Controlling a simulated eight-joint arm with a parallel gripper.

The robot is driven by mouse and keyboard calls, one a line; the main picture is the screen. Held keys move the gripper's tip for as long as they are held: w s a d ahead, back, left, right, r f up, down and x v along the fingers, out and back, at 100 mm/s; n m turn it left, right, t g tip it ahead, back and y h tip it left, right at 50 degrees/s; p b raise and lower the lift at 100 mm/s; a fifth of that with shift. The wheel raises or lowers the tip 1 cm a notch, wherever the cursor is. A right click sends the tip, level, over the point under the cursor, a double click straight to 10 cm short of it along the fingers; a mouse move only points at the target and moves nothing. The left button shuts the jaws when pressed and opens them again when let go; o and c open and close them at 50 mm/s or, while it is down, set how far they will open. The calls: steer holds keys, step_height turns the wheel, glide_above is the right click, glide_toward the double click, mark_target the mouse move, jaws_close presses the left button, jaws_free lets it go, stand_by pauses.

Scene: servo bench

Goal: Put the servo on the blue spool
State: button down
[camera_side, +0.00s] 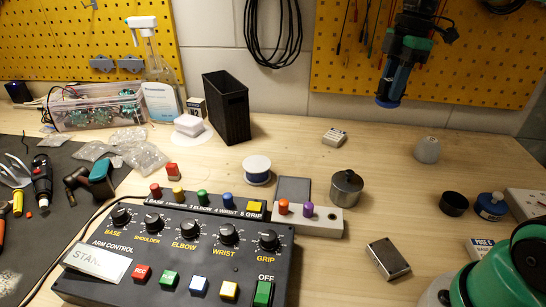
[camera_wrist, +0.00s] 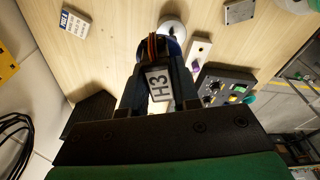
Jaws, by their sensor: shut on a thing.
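The blue spool (camera_side: 257,168), with a pale top, stands upright on the bench behind the control box in the side view. In the wrist view, my gripper (camera_wrist: 155,66) is shut on the servo (camera_wrist: 159,86), a dark block with an "H3" label and orange-brown wires at its far end. A pale round thing with some blue beside it shows just beyond the fingertips; I cannot tell whether it is the spool. In the side view, a black, green and blue assembly in front of the right pegboard appears to be my gripper, high above the bench and apart from the spool.
Around the spool are the control box (camera_side: 180,250), a knobbed block (camera_side: 325,224), a metal weight (camera_side: 346,188) and a tall black bin (camera_side: 228,108). A metal box (camera_side: 388,258) lies to the right. Bench between the spool and the small box (camera_side: 334,137) is clear.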

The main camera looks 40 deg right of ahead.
steer(key=w+a+f+n, duration=0.1)
steer(key=w+a+n, duration=0.15)
steer(key=w, duration=0.45)
steer(key=n, duration=0.3)
glide_above(255, 164)
steer(key=shift+m+g, duration=0.25)
steer(key=shift+g, duration=0.05)
step_height(255, 164, down, 11)
steer(key=shift+d, duration=0.15)
steer(key=shift+f, duration=2.1)
steer(key=c, duration=1.1)
jaws_free()
steer(key=shift+f, duration=0.15)
steer(key=o, duration=0.4)
steer(key=shift+o, duration=0.2)
